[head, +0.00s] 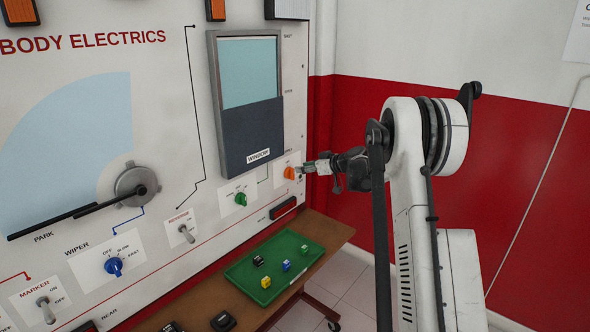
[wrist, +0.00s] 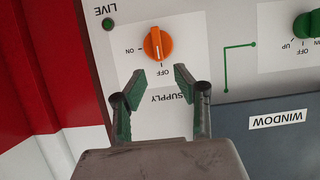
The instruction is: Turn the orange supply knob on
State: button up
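The orange supply knob (head: 290,173) is on the panel's lower right in the head view. In the wrist view the orange knob (wrist: 158,43) appears upside down, with its ridge near vertical and its lower end towards the OFF label (wrist: 162,72). The ON label (wrist: 134,50) is to its left. My gripper (wrist: 160,73) is open, its two fingertips apart and just below the knob in the wrist view, with nothing between them. In the head view my gripper (head: 306,168) is close to the knob's right side; whether it touches is unclear.
A green window knob (head: 241,199) sits left of the supply knob, below the window display (head: 250,100). A dark green LIVE lamp (wrist: 108,23) is beside the knob. A green tray (head: 236,273) with several small blocks lies on the shelf below. A red-and-white wall stands right.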

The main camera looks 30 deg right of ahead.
aim_at(293, 169)
jog(key=shift+x, duration=2.6)
jog(key=shift+c, duration=0.3)
grip_shut()
